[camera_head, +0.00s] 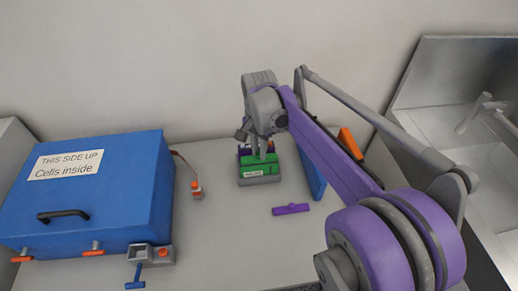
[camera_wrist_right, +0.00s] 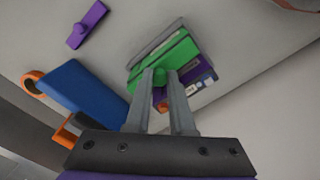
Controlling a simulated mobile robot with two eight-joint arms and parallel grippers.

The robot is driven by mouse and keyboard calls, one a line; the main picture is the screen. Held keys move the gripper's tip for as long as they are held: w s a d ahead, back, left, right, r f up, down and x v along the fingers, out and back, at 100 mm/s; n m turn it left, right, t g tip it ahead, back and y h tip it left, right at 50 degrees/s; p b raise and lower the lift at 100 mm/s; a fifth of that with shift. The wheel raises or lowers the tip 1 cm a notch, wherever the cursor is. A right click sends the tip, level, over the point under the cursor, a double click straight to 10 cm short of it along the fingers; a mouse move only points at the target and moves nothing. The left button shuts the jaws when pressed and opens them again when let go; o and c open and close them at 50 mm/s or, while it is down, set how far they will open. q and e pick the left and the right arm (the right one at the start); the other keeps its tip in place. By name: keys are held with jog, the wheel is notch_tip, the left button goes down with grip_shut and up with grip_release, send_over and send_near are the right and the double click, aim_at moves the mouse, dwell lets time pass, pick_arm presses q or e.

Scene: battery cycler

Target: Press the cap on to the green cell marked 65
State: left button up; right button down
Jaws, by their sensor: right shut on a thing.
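My right gripper (camera_head: 262,151) points down over a group of cells near the wall. In the right wrist view its fingers (camera_wrist_right: 160,78) are shut on the small knob of a green cap (camera_wrist_right: 178,52). The cap sits on or just above the green cell (camera_head: 262,168); whether it is fully seated I cannot tell. The cell stands in a small grey holder (camera_head: 262,183). A white label shows on its front, too small to read surely. A purple cell (camera_wrist_right: 197,72) stands beside it, partly hidden by the gripper. My left gripper is out of view.
A purple cap (camera_head: 291,209) lies loose on the table. A blue panel (camera_head: 311,173) stands right of the holder, with an orange piece (camera_head: 350,143) behind. A big blue box (camera_head: 95,195) fills the left. A metal sink (camera_head: 470,95) is at far right.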

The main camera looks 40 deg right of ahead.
dwell(0.3)
jog(key=shift+c, duration=1.1)
grip_release()
jog(key=shift+r, duration=0.15)
jog(key=shift+r+p, duration=2.35)
jog(key=shift+r, duration=1)
jog(key=shift+c, duration=0.3)
grip_shut()
